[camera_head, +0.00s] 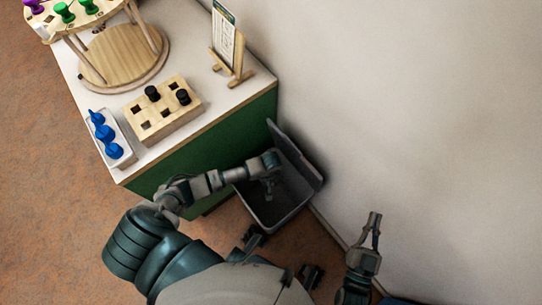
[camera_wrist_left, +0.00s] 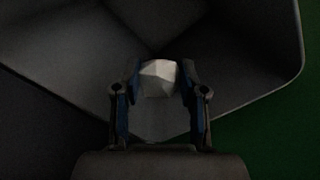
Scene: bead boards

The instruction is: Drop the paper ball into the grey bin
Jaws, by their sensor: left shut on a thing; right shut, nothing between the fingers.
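The grey bin (camera_head: 285,200) stands on the floor against the green side of the table, by the wall. My left gripper (camera_head: 270,187) is over the bin's opening and points down into it. In the left wrist view, my left gripper (camera_wrist_left: 159,90) is shut on the white, faceted paper ball (camera_wrist_left: 158,76), with the dark inside of the bin (camera_wrist_left: 60,100) around and below it. The ball is hidden in the head view. My right gripper (camera_head: 373,222) is shut and empty, at the right near the wall, apart from the bin.
The white tabletop (camera_head: 185,60) holds a wooden block with holes and two black pegs (camera_head: 168,110), a white tray with blue pegs (camera_head: 112,140), a round wooden stand (camera_head: 122,55) and an upright card (camera_head: 228,48). The wall (camera_head: 430,110) bounds the right. Brown floor (camera_head: 50,190) is clear at the left.

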